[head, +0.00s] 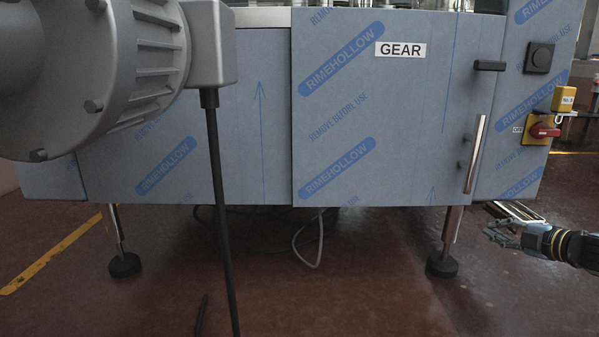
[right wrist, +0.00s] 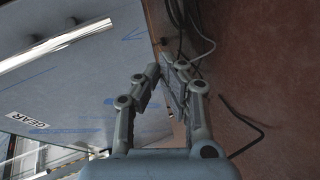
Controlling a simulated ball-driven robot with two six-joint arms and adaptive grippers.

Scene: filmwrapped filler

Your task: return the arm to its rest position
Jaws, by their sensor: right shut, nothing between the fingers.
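My right gripper (head: 492,232) is at the right of the head view, low in front of the machine and to the right of its right front leg. Its arm comes in from the right edge. In the right wrist view its two fingers (right wrist: 161,72) lean together at the tips, with nothing held between them. It is apart from the cabinet door. My left gripper is not in either view.
A film-wrapped cabinet door marked GEAR (head: 380,120) has a vertical metal handle (head: 475,155). A red rotary switch (head: 543,131) is at the right. A large grey motor (head: 100,75) blocks the upper left. Cables (head: 308,245) hang under the machine. Floor at lower right is clear.

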